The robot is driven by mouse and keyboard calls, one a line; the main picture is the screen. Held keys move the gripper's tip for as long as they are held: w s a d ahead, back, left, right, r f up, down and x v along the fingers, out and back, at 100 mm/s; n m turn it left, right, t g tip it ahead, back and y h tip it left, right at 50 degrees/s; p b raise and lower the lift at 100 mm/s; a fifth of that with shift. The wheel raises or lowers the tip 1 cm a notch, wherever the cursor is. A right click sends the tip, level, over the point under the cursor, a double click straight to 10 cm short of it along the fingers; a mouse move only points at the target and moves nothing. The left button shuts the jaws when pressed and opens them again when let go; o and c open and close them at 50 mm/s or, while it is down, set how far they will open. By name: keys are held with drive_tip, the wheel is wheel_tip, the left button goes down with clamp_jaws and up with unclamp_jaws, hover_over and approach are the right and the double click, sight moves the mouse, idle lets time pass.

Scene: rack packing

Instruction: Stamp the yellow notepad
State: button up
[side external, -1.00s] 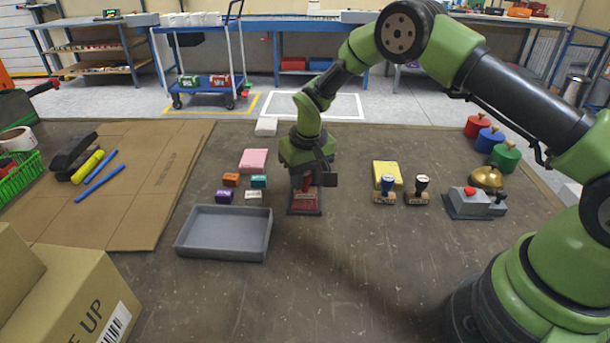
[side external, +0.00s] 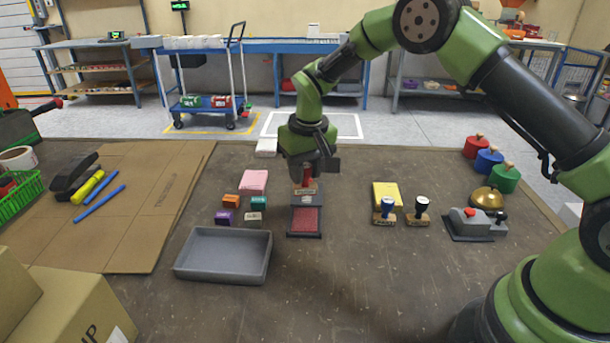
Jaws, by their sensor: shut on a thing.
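The yellow notepad (side external: 386,190) lies on the table right of centre, partly hidden by a blue-handled stamp (side external: 386,210) in front of it. My gripper (side external: 307,178) is left of the notepad, pointing down. It is shut on a red-handled stamp (side external: 305,188) with a wooden base. The stamp is above or just behind the red ink pad (side external: 306,222), whose red surface shows in an open dark case. The exact gap between stamp and pad is hard to judge.
A black-handled stamp (side external: 420,211) stands right of the blue one. A grey tray (side external: 222,268), small coloured blocks (side external: 231,201) and a pink pad (side external: 254,182) lie to the left. A grey device with a red button (side external: 470,222) and a brass bell (side external: 487,199) stand right.

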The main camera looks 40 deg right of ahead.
drive_tip(key=shift+d, duration=0.1)
drive_tip(key=s+d+m+h, duration=0.1)
drive_tip(key=s+d+m, duration=0.3)
drive_tip(key=d, duration=0.6)
drive_tip(key=s+d+m, duration=0.3)
drive_tip(key=d+m, duration=0.2)
drive_tip(key=d, duration=0.5)
drive_tip(key=shift+g, duration=0.3)
drive_tip(key=shift+w+a+f, duration=0.1)
drive_tip(key=shift+f, duration=2.7)
drive_tip(key=shift+f, duration=0.6)
wheel_tip(320, 180, up, 7)
